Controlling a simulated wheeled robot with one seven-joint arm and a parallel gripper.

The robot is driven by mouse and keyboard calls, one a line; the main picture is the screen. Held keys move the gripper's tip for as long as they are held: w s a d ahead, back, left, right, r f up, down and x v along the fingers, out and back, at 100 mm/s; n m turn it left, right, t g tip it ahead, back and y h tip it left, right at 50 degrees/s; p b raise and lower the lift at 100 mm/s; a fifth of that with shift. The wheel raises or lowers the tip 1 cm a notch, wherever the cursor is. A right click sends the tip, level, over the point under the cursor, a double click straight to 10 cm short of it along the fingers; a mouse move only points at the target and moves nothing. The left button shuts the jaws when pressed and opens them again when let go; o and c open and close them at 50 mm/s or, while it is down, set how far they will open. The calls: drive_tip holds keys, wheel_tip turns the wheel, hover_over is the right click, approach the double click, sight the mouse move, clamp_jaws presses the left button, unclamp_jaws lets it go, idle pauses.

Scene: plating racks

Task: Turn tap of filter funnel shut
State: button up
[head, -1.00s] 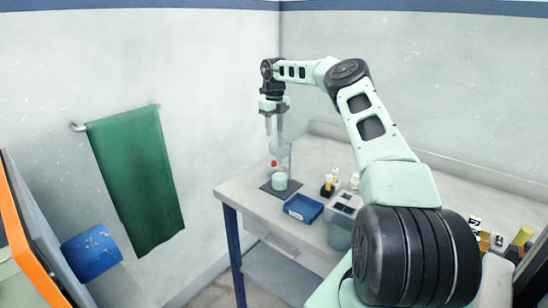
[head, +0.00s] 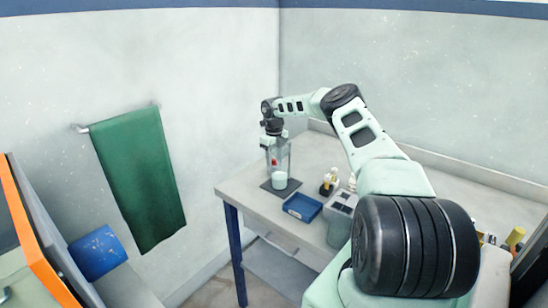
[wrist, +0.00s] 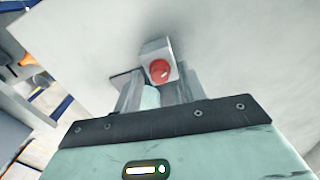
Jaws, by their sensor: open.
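The red tap (wrist: 160,70) of the filter funnel shows in the wrist view, a round red knob in front of a grey block (wrist: 154,47). It is a small red spot in the head view (head: 274,162). My gripper (wrist: 158,90) is open, with one finger on each side below the tap in the wrist view. In the head view my gripper (head: 277,155) points down over the funnel stand and hides most of the funnel. I cannot tell whether the fingers touch the tap. A pale green beaker (head: 280,180) stands beneath, on a dark base plate (head: 268,187).
A blue tray (head: 302,208) and a grey box (head: 342,206) stand to the right on the bench (head: 240,190). Small bottles (head: 328,184) stand behind them. A green towel (head: 140,180) hangs on the left wall. The bench behind the bottles is clear.

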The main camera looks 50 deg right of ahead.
sight(274, 160)
clamp_jaws()
drive_tip(key=shift+n, duration=0.7)
unclamp_jaws()
wheel_tip(274, 160, up, 18)
drive_tip(key=b, duration=0.3)
drive_tip(key=shift+f+b, duration=0.25)
drive_tip(key=shift+b, duration=0.1)
